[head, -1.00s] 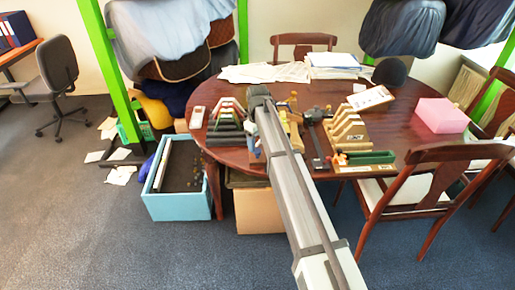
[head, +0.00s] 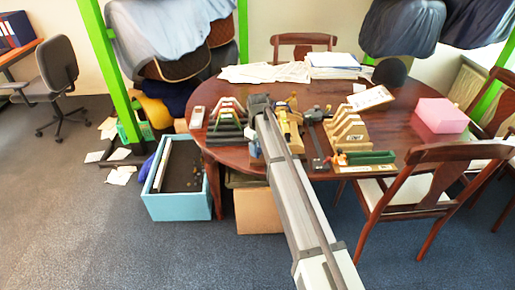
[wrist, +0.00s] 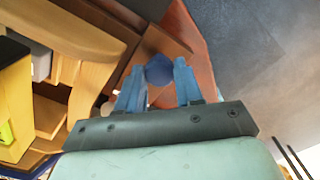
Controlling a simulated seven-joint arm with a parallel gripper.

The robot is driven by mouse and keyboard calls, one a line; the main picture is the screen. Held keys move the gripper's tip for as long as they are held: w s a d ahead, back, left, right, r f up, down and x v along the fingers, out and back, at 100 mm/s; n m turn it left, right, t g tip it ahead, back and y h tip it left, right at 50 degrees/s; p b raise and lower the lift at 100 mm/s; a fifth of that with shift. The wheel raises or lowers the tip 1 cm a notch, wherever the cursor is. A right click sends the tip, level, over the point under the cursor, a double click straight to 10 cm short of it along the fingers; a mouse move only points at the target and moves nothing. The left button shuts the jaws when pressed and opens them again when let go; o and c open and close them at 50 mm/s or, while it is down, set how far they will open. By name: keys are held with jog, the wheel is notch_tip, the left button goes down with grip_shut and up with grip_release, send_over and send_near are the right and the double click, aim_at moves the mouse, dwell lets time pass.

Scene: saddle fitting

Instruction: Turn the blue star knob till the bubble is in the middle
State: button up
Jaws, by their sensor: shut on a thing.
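The blue star knob (wrist: 159,69) shows in the wrist view between the two blue fingertips of my gripper (wrist: 160,85). My gripper is shut on it, with one finger on each side. The knob's face is dark blue and its edge looks angular. A wooden fixture (wrist: 93,45) stands beside the knob on the left. A yellow-green patch (wrist: 5,134) shows at the left edge of the wrist view; I cannot tell whether it is the level. No bubble can be made out. In the head view my arm hides the knob.
The round dark table (head: 400,135) holds a stepped wooden rack (head: 347,128), a green-topped block (head: 370,157), a pink box (head: 441,115) and papers (head: 265,72). A light-blue bin (head: 180,207) stands on the floor at the table's left. Chairs stand around the table.

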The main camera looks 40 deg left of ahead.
jog(key=c, duration=0.4)
jog(key=shift+m, duration=0.7)
jog(key=o, duration=1)
notch_tip(320, 180, up, 14)
jog(key=shift+f, duration=0.1)
